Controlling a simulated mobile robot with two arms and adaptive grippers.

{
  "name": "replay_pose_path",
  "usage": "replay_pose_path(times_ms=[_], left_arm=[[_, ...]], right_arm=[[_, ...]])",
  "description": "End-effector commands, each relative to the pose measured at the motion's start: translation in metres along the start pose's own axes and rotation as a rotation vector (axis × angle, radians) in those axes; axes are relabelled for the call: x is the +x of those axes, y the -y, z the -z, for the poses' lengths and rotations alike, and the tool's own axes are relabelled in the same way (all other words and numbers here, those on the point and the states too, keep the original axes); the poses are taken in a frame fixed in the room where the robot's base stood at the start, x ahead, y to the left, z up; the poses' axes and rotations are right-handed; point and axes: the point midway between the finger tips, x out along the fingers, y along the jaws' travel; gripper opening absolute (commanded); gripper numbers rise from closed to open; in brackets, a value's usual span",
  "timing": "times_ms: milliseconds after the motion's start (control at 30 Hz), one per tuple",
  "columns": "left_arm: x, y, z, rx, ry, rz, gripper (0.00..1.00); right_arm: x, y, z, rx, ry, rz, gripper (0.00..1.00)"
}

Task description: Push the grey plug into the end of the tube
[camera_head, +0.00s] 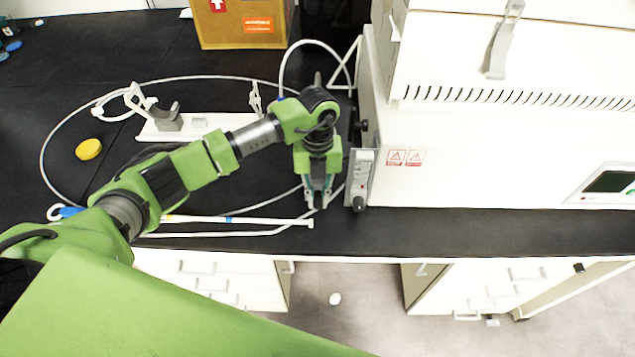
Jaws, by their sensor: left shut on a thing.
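My left gripper (318,197) points down at the bench's front part, just left of the white machine. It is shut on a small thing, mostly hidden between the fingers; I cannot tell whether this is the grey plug. A thin white tube (42,150) makes a wide loop on the black bench, and part of it runs toward the left gripper. Its end cannot be made out there. I cannot clearly pick out the grey plug anywhere. My right gripper is not in view.
The white freeze dryer (480,165) stands close on the right, with a grey valve block (360,180) on its side. A white stand (205,124), a yellow cap (88,149), a white rod (270,221) and a cardboard box (240,28) are on the black bench (60,100).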

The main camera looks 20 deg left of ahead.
Motion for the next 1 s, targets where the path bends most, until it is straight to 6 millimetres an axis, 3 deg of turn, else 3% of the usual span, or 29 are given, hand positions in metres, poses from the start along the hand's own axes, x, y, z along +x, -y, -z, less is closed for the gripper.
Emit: replay_pose_path(times_ms=[233,733,1000], left_arm=[[-0.008,0.0,0.0,0.0,0.001,0.001,0.0],[-0.057,0.0,0.006,0.0,0.001,0.0,0.0],[-0.06,0.0,0.007,0.0,0.001,0.0,0.0]], right_arm=[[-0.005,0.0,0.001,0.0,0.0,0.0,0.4],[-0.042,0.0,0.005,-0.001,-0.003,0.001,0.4],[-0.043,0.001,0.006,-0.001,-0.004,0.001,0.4]])
